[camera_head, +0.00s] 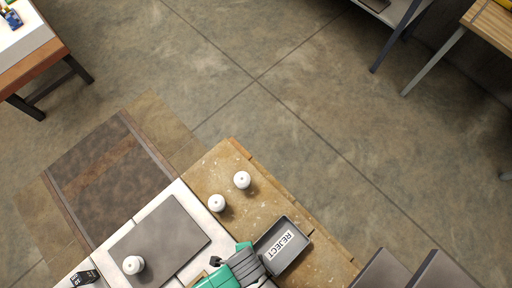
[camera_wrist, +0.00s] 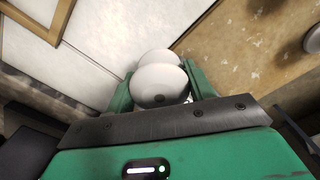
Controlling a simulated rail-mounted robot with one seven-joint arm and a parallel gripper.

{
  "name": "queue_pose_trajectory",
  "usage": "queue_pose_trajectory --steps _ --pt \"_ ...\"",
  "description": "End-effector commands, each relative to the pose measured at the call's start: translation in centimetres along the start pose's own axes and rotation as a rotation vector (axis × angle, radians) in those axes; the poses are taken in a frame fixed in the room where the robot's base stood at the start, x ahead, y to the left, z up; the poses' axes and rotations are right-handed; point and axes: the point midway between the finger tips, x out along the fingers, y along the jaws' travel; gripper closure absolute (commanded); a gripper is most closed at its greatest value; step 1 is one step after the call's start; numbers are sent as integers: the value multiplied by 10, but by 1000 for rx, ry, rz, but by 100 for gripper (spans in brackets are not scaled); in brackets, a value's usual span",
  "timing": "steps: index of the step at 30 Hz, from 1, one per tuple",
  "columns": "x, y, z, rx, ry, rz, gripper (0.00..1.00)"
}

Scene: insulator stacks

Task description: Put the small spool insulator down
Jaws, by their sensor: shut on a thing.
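The small white spool insulator (camera_wrist: 160,82) sits between the green fingers of my gripper (camera_wrist: 161,88) in the wrist view. It shows two rounded white lobes and a small dark hole on its near face. My gripper is shut on it, above or near the pale table surface; I cannot tell whether the spool touches it. In the head view my green gripper (camera_head: 238,268) is at the bottom centre, left of the reject tray, and the held spool is hidden there.
Two white insulators (camera_head: 242,180) (camera_head: 217,202) stand on the worn wooden board (camera_head: 205,172). Another white insulator (camera_head: 133,265) stands on a grey plate (camera_head: 172,232) at lower left. A grey tray marked REJECT (camera_head: 283,243) is close to my gripper's right.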

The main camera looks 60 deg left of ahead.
Motion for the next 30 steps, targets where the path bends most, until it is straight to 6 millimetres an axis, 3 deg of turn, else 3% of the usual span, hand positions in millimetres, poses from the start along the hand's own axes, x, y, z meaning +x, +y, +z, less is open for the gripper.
queue_pose_trajectory --steps 3,10,19,24,30 --pt "3 -10 -40 0 5 -4 76" --pt "9 -22 -94 0 1 -2 76" --pt "11 -26 -116 1 2 -3 76" --pt "43 -25 -112 -2 -2 0 76" --pt "46 -25 -113 -1 0 -1 76"
